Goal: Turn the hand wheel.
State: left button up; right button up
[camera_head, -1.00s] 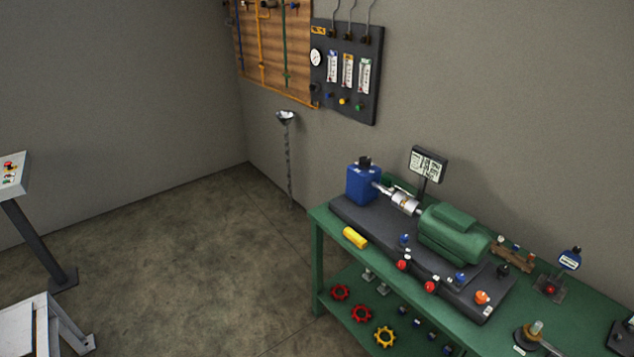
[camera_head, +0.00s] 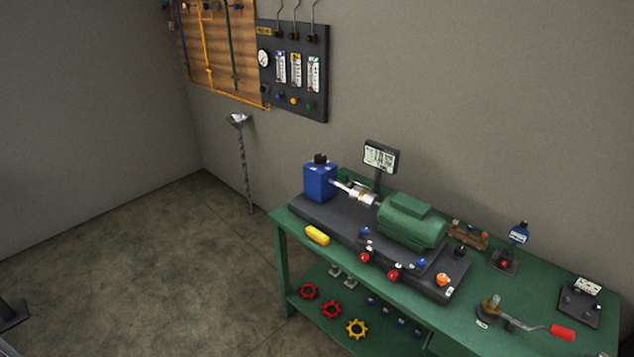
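Wheel-shaped parts lie on the lower shelf of the green workbench: one red wheel (camera_head: 308,291), a second red wheel (camera_head: 331,309) and a yellow wheel (camera_head: 357,328). On the bench top at the right is a crank-like device (camera_head: 494,306) with a metal arm and a red grip (camera_head: 562,332). I cannot tell which of these is the task's hand wheel. Neither of my grippers shows in the head view.
The green bench (camera_head: 420,309) stands along the wall. It carries a blue box (camera_head: 320,182), a green motor (camera_head: 410,220) and a yellow cylinder (camera_head: 317,235). A gauge panel (camera_head: 293,72) hangs on the wall. The floor (camera_head: 150,270) left of the bench is open.

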aim_at(320, 160)
jog(key=z, duration=0.55)
jog(key=i+j+z, duration=0.3)
jog(key=j+z, duration=0.3)
jog(key=i+j+z, duration=0.25)
jog(key=j+z, duration=0.3)
jog(key=k+j, duration=0.05)
jog(key=j, duration=0.05)
